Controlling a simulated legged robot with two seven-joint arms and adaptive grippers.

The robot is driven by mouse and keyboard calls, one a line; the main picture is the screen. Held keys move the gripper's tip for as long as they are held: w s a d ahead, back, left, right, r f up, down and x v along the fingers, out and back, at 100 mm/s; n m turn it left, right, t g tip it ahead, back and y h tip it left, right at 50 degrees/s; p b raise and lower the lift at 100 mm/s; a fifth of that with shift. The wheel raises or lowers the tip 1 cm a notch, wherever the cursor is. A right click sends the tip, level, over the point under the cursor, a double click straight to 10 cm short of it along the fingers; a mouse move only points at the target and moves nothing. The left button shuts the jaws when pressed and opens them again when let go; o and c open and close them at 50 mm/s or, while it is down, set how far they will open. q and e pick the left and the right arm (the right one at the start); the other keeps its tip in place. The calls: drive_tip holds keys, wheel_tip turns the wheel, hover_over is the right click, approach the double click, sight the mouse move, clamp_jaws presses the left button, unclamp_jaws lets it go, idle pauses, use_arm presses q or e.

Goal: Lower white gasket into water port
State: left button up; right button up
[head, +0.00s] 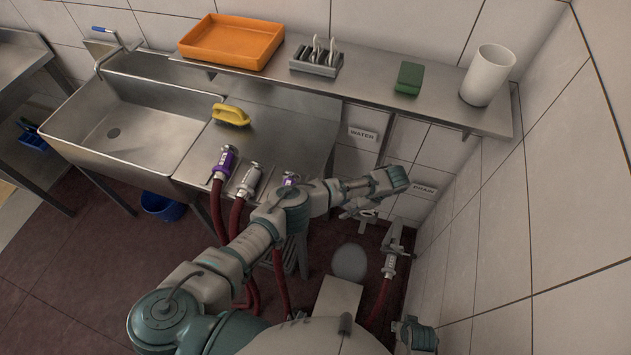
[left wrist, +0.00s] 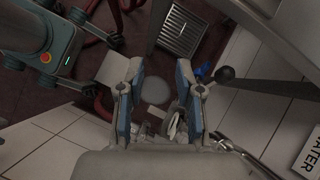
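My left gripper (left wrist: 158,68) is open; its two blue-lined fingers stand apart in the left wrist view, with floor showing between them. In the head view my left arm reaches across to the wall below the WATER label, and its wrist hides most of the hand. A pale ring (left wrist: 174,126), which may be the white gasket, shows close by the inner side of the right-hand finger. Pale metal fittings (head: 368,214), likely the water port, show just below the wrist. I cannot tell whether the ring sits in the port or touches a finger.
A WATER label (head: 362,134) and a DRAIN label (head: 424,188) are on the wall. A hose coupling (head: 389,266) stands at the drain side. A shelf (head: 430,112) runs above the work area.

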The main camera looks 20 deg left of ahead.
use_arm(q)
drive_tip(key=a+r+n+g+h+p, duration=0.1)
drive_tip(key=a+r+n+h+p, duration=0.2)
drive_tip(key=a+r+n, duration=0.5)
wheel_tip(320, 180, up, 5)
drive_tip(key=shift+a+f+g+p, duration=0.1)
drive_tip(key=shift+a+g+p, duration=0.25)
drive_tip(key=shift+a, duration=0.3)
drive_tip(key=shift+d, duration=0.1)
